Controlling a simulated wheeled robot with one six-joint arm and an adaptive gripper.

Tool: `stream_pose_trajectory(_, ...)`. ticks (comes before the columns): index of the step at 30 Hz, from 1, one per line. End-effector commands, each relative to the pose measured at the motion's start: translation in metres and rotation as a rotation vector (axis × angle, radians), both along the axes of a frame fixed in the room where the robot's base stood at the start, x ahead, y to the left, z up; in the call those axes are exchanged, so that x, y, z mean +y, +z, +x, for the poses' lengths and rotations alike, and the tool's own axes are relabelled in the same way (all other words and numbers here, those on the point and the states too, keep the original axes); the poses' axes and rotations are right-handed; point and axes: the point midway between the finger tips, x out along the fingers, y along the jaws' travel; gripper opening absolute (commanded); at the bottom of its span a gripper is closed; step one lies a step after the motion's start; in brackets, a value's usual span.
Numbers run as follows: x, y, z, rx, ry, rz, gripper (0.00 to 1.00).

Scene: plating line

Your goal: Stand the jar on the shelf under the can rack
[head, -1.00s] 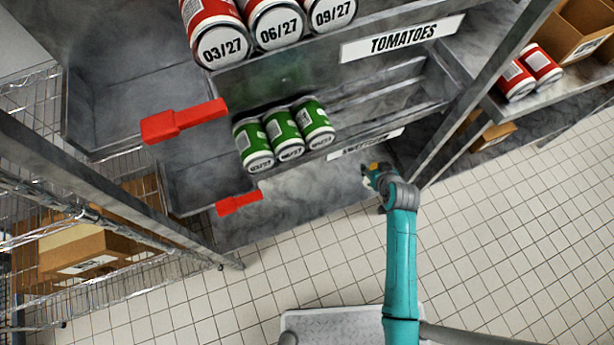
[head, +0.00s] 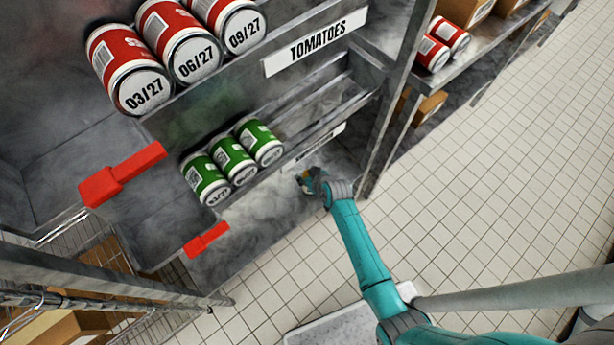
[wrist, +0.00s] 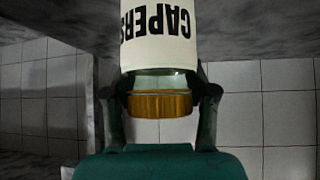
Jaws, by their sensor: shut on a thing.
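My gripper (wrist: 160,84) is shut on a jar with a white CAPERS label (wrist: 157,32) and a gold lid (wrist: 160,104). The label text is upside down in the wrist view. In the head view my gripper (head: 308,182) is low, below the lower tier of the can rack (head: 290,160) and over the grey bottom shelf (head: 252,232). The jar is mostly hidden there by my gripper. I cannot tell whether the jar touches the shelf.
Green cans (head: 232,160) lie in the lower tier and red cans (head: 182,52) in the upper one, above a TOMATOES sign (head: 315,42). Red tabs (head: 122,174) stick out at left. A metal upright (head: 400,105) stands right of my gripper. Tiled floor (head: 480,190) is clear.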

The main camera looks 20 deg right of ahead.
Motion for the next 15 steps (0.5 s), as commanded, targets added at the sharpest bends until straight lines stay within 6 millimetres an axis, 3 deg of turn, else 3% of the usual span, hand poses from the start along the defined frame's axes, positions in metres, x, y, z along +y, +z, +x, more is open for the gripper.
stream_pose_trajectory(4,0.0,-0.015,0.001,-0.002,0.0,-0.001,0.08)
stream_pose_trajectory(15,0.0,-0.019,0.001,-0.003,0.0,-0.001,0.08)
